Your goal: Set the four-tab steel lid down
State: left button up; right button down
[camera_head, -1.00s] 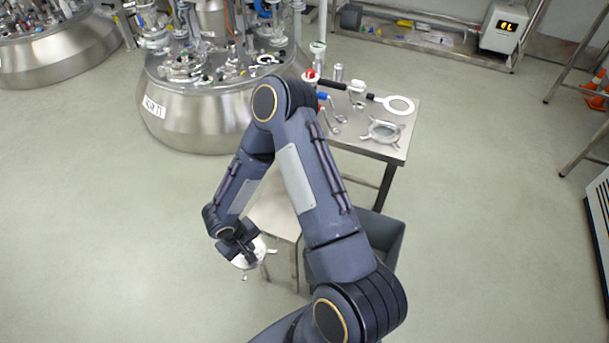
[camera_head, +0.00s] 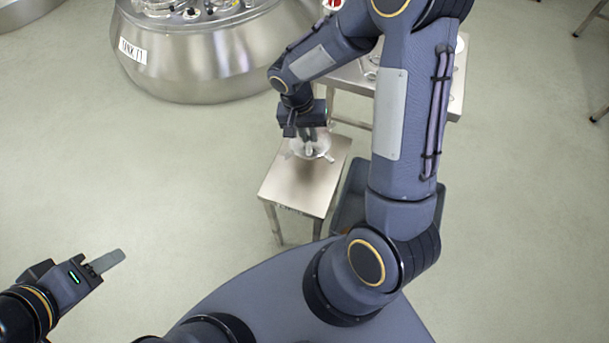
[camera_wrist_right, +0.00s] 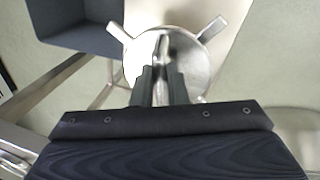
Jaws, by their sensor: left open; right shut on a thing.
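The four-tab steel lid (camera_head: 324,150) is a round, shiny disc with tabs, seen over the far part of a low steel stand (camera_head: 300,190). My right gripper (camera_head: 310,138) is shut on the lid's central handle, pointing down. The right wrist view shows the lid (camera_wrist_right: 196,65) with the gripper's fingers (camera_wrist_right: 160,88) closed on the upright handle. Part of the lid is hidden by the fingers. I cannot tell whether the lid touches the stand's top. My left gripper (camera_head: 105,265) is open and empty over the floor at lower left.
A grey bin (camera_head: 347,212) stands right of the stand, partly behind my right arm. A taller steel table (camera_head: 350,78) is behind it. A large steel tank (camera_head: 200,70) stands at the back left. The floor at left is clear.

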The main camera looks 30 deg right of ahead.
jog(key=m+b, duration=0.1)
jog(key=a+m+b, duration=0.1)
jog(key=shift+s+a+r+m+b, duration=0.25)
jog(key=shift+s+r+m+b, duration=0.1)
jog(key=shift+r+m, duration=0.05)
pick_arm(q)
notch_tip(320, 180, down, 7)
jog(key=b, duration=0.2)
pick_arm(e)
send_over(305, 168)
notch_tip(305, 168, down, 9)
jog(key=shift+f, duration=0.15)
jog(key=shift+f, duration=0.15)
jog(key=c, duration=1.4)
grip_release()
jog(key=shift+c, duration=0.2)
